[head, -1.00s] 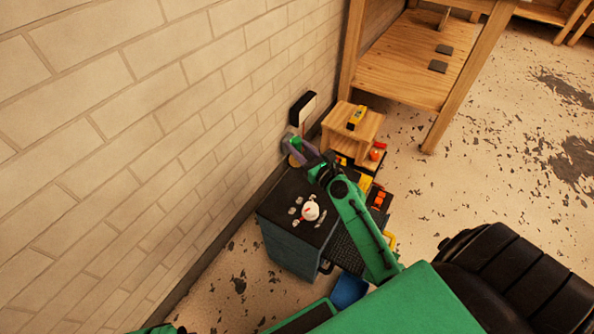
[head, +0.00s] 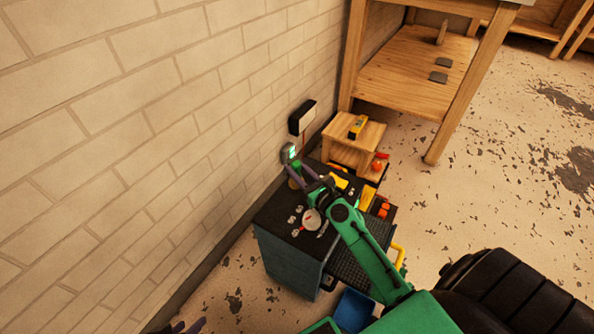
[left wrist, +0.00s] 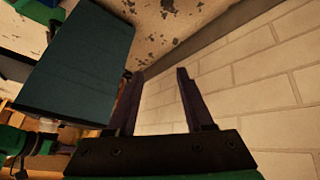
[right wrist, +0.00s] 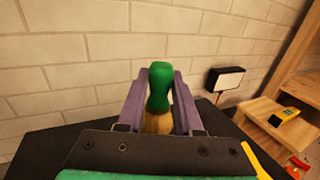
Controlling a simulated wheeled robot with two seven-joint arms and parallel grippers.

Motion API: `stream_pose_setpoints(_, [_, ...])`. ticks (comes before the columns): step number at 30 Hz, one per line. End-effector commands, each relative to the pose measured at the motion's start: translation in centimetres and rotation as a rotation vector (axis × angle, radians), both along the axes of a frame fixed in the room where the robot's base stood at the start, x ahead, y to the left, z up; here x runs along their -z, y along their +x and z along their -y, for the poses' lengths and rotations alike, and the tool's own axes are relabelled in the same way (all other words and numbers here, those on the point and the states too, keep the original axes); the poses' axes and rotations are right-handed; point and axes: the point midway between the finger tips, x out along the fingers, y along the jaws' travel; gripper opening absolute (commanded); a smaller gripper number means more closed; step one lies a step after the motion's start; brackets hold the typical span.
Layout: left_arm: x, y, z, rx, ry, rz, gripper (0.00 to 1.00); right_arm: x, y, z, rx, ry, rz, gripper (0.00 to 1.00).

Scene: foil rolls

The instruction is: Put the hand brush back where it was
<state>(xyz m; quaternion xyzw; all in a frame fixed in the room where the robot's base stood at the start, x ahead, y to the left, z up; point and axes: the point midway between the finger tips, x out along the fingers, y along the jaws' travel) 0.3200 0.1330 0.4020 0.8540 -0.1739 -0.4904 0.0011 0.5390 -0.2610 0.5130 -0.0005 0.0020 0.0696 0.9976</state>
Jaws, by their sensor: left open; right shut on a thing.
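The hand brush shows in the right wrist view with a green handle (right wrist: 159,86) and tan bristles (right wrist: 157,122) below it. My right gripper (right wrist: 160,85) is shut on its handle, holding it upright. In the head view its bristles (head: 296,184) are low at the wall-side edge of the dark cart top (head: 268,217); I cannot tell whether they touch it. My right gripper (head: 300,171) partly hides the handle there. My left gripper (left wrist: 158,85) is open and empty, facing the wall beside the cart; its fingers show at the head view's bottom left (head: 187,327).
A round whitish thing (head: 311,219) and several small pale pieces lie on the cart top. A wooden step (head: 352,142) bears a yellow tool (head: 357,126).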

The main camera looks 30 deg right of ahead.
Motion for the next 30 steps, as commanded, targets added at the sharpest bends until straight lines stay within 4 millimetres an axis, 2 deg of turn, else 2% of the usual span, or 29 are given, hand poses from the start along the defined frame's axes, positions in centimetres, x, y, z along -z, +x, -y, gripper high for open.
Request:
stream_pose_setpoints(5, [0.3,0.2,0.4,0.001,-0.012,0.017,0.52,0.2,0.0,0.0,0.000,0.001,0.001,0.00])
stream_pose_setpoints(6, [0.3,0.2,0.4,0.001,-0.013,0.017,0.52,0.2,0.0,0.0,0.000,0.001,0.000,0.49])
stream_pose_setpoints(7, [0.3,0.2,0.3,0.000,-0.011,0.017,0.52,0.2,0.0,0.0,0.000,0.001,0.000,0.61])
stream_pose_setpoints(8, [0.3,0.2,0.3,0.000,-0.011,0.017,0.52,0.2,0.0,0.0,0.000,0.001,0.000,0.64])
stream_pose_setpoints(20, [-0.1,-0.1,0.0,0.000,0.002,-0.004,0.52,-0.1,-0.1,0.0,0.000,0.000,0.000,0.64])
stream_pose_setpoints(26, [1.0,0.4,1.0,0.003,-0.036,0.051,0.52,0.4,-3.6,0.5,0.000,-0.002,-0.003,0.64])
stream_pose_setpoints(30, [2.1,1.0,2.9,0.001,-0.105,0.142,0.52,0.4,-6.5,0.9,-0.001,-0.001,-0.003,0.64])
